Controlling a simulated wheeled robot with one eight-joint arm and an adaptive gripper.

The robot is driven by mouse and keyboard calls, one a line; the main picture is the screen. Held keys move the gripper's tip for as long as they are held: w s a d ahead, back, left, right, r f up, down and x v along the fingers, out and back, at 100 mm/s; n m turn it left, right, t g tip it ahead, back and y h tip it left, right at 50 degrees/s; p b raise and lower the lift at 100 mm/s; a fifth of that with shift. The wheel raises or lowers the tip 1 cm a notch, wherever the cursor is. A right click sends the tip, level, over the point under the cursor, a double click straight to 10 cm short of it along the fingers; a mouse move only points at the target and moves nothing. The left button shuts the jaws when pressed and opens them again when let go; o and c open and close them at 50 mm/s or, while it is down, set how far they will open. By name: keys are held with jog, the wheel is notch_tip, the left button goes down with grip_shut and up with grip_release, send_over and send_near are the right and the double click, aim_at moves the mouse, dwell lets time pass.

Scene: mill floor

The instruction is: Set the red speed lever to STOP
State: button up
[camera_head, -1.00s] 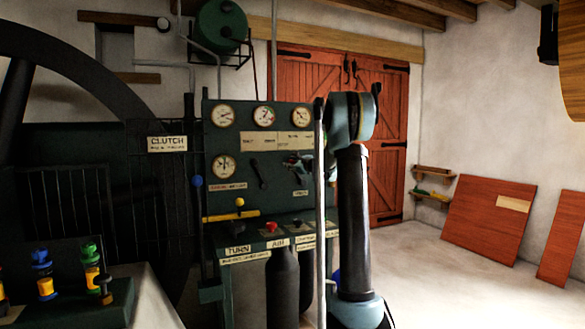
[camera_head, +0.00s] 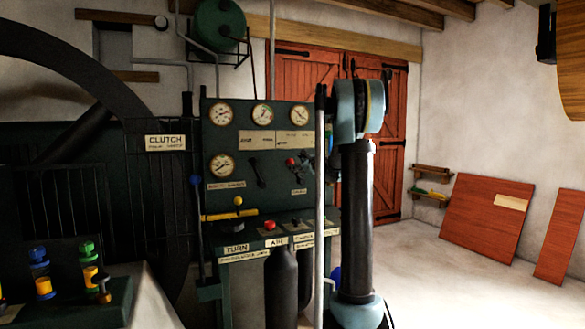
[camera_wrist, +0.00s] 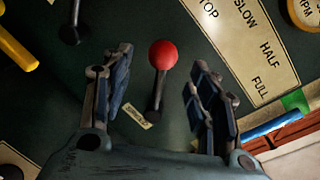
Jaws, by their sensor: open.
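The red lever knob (camera_wrist: 163,54) on its short black shaft shows in the wrist view, with a pale scale plate (camera_wrist: 245,45) reading STOP, SLOW, HALF, FULL to its upper right. I cannot tell which mark the lever stands at. My gripper (camera_wrist: 162,60) is open, one finger on each side of the knob in the picture. Neither finger visibly touches it; the depth between them is unclear. In the head view the red knob (camera_head: 290,161) shows on the panel's right side. My gripper there is small, dark and partly hidden by my arm.
The green panel (camera_head: 222,140) carries several gauges, a black lever (camera_head: 257,172), a yellow bar (camera_head: 228,216) and a red button (camera_head: 269,226). A blue-knobbed clutch lever (camera_head: 196,182) and a large wheel (camera_head: 105,70) stand left. Open floor (camera_head: 430,270) lies right.

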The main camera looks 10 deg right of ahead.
jog(key=v, duration=0.4)
jog(key=shift+s+d, duration=0.1)
jog(key=shift+s, duration=0.1)
jog(key=s+a+f+n+g, duration=0.25)
jog(key=s+f+n, duration=0.2)
jog(key=s, duration=0.55)
jog(key=s+a+f+n+g, duration=0.25)
jog(key=s+a+n, duration=0.2)
jog(key=s, duration=0.45)
jog(key=s+a+f+n+g, duration=0.25)
jog(key=s+f+n, duration=0.25)
jog(key=s, duration=0.5)
jog(key=s+d+f+n+g+h, duration=0.2)
jog(key=s+d+f+n, duration=0.1)
jog(key=s+f, duration=0.4)
jog(key=s+d+f+n+g+h, duration=0.1)
jog(key=s+d+f+n+h, duration=0.2)
jog(key=s, duration=1)
jog(key=s+d+f+n+g+h, duration=0.2)
jog(key=s+d+f+n, duration=0.1)
jog(key=s+f, duration=0.7)
jog(key=shift+s+d+f+n+g+h, duration=0.2)
jog(key=shift+s+f+n+g+h, duration=0.1)
jog(key=shift+f+n+g+h, duration=0.15)
jog(key=shift+r, duration=0.1)
